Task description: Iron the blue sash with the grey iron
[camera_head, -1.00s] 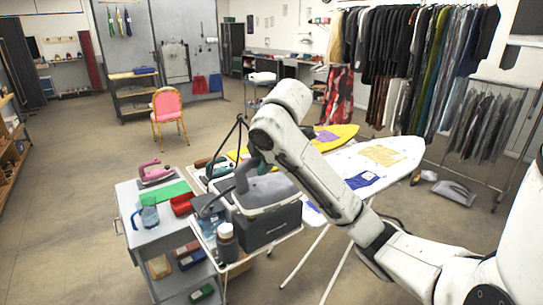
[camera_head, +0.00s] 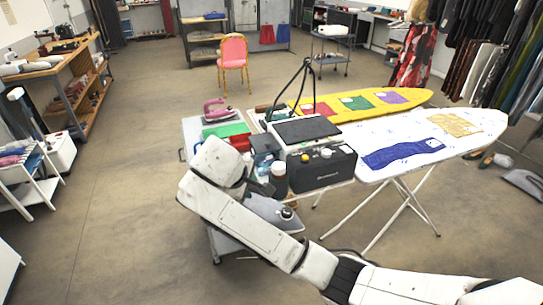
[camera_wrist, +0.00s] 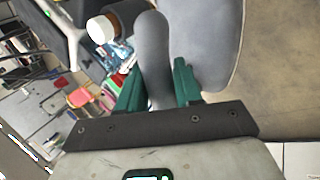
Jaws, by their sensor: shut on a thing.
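My gripper (camera_wrist: 157,66) is shut on the handle of the grey iron (camera_wrist: 210,35), with the green fingers on either side of the handle in the wrist view. In the head view the grey iron (camera_head: 268,209) hangs beside the cart, below the bottle, partly hidden by my arm; the fingers are mostly hidden there. The blue sash (camera_head: 402,153) lies on the white ironing board (camera_head: 365,133), to the right of the iron and well apart from it. It looks long and slightly rumpled.
A steam station (camera_head: 320,165) and a brown bottle (camera_head: 279,180) stand between the iron and the board. A yellow cloth (camera_head: 455,124) lies beside the sash. A yellow board (camera_head: 415,96) with several cloths stands behind. The floor at left is open.

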